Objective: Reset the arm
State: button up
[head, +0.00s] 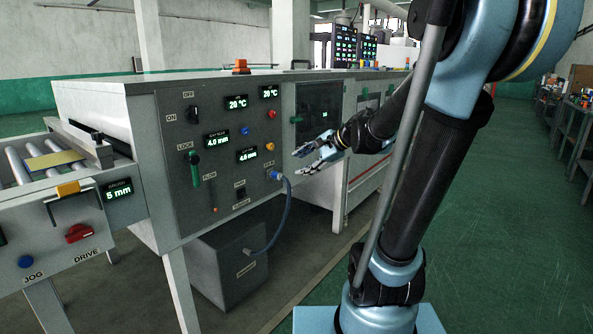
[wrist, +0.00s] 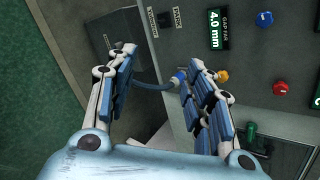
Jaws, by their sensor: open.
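My gripper (head: 318,156) is open and empty in the head view, in front of the grey machine's control panel (head: 222,125). Its fingers point left, toward the panel's right part. In the wrist view, my gripper (wrist: 160,75) has its two blue-padded fingers spread wide. A blue hose (wrist: 150,86) with a blue connector shows between and beyond the fingers. In the head view the hose (head: 287,205) runs from a panel port down to a grey box. I cannot tell the exact gap between the fingers and the panel.
The roller conveyor (head: 30,165) with a yellow plate (head: 55,160) stands at the left. The grey box (head: 225,275) sits on the floor under the machine. A workbench (head: 570,125) stands far right. Green floor (head: 510,200) is open at the right.

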jog(key=s+d+f+n+g+h, duration=0.1)
jog(key=s+d+f+n+h, duration=0.2)
jog(key=s, duration=0.5)
jog(key=s+d+f+n+g+h, duration=0.1)
jog(key=s+d+f+n+h, duration=0.2)
jog(key=s+d+f+n, duration=0.2)
jog(key=s+d+f+n+g+h, duration=0.1)
jog(key=s+d+f+n+h, duration=0.2)
jog(key=s+d+f, duration=0.5)
jog(key=s+n, duration=0.1)
jog(key=s, duration=0.2)
jog(key=shift+d+n+g, duration=0.25)
jog(key=shift+n+g, duration=0.05)
jog(key=shift+n, duration=0.1)
jog(key=shift+f, duration=0.1)
jog(key=c, duration=0.3)
jog(key=shift+a, duration=0.1)
jog(key=shift+c, duration=0.3)
